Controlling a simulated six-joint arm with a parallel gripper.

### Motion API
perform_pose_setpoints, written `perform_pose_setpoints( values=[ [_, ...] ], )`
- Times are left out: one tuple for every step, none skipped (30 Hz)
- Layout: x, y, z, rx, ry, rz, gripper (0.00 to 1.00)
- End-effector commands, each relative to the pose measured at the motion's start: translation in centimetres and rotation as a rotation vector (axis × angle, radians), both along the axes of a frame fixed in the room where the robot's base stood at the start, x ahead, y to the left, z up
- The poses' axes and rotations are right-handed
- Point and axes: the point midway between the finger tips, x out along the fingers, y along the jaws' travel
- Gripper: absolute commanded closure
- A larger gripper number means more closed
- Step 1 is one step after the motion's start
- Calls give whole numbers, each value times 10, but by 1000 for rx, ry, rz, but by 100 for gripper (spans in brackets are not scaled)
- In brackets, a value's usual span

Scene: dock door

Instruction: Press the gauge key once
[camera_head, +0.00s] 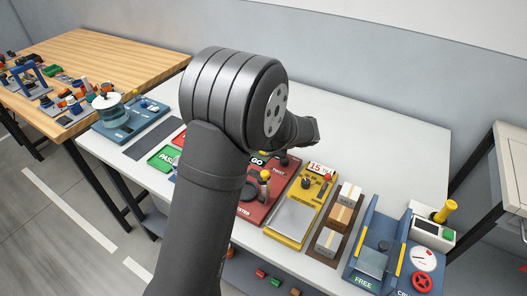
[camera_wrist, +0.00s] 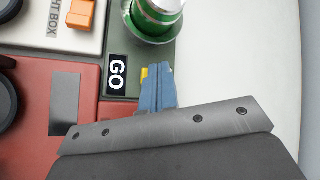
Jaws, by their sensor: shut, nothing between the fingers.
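In the wrist view my gripper (camera_wrist: 158,66) has its blue fingers together, with nothing between them. The fingertips are over the dark green gauge base (camera_wrist: 121,86), just right of its white-on-black GO display (camera_wrist: 117,75). A small yellow piece (camera_wrist: 144,73), which may be the gauge key, shows at the left edge of the fingertips and is mostly hidden by them. I cannot tell whether they touch it. A shiny green round part (camera_wrist: 154,16) stands on the same base beyond the fingertips. In the head view the GO display (camera_head: 257,161) shows beside my arm, which hides the gripper.
A red panel (camera_wrist: 35,125) and a pale box (camera_wrist: 60,25) with an orange switch (camera_wrist: 81,14) adjoin the base. A yellow scale (camera_head: 296,215), a brown tray of boxes (camera_head: 347,226) and a blue station (camera_head: 372,262) stand to the right. The white table (camera_head: 390,135) is clear behind them.

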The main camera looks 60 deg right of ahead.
Motion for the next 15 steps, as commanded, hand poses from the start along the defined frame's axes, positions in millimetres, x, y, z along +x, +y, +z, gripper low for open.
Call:
perform_pose_setpoints(
  values=[
    [0,0,4,-2,0,1,100],
    [0,0,6,-2,0,1,100],
    [0,0,10,-2,0,1,100],
    [0,0,13,-2,0,1,100],
    [0,0,16,-3,0,1,100],
    [0,0,21,-3,0,1,100],
    [0,0,24,-3,0,0,100],
    [0,0,26,-2,0,-1,100],
    [0,0,30,-3,0,0,100],
    [0,0,33,-4,0,1,100],
    [0,0,36,-3,0,1,100],
    [0,0,40,-3,-1,0,100],
    [0,0,42,-3,-1,0,100],
    [0,0,44,-3,-1,0,100],
    [0,0,46,-3,-1,0,100]
  ],
)
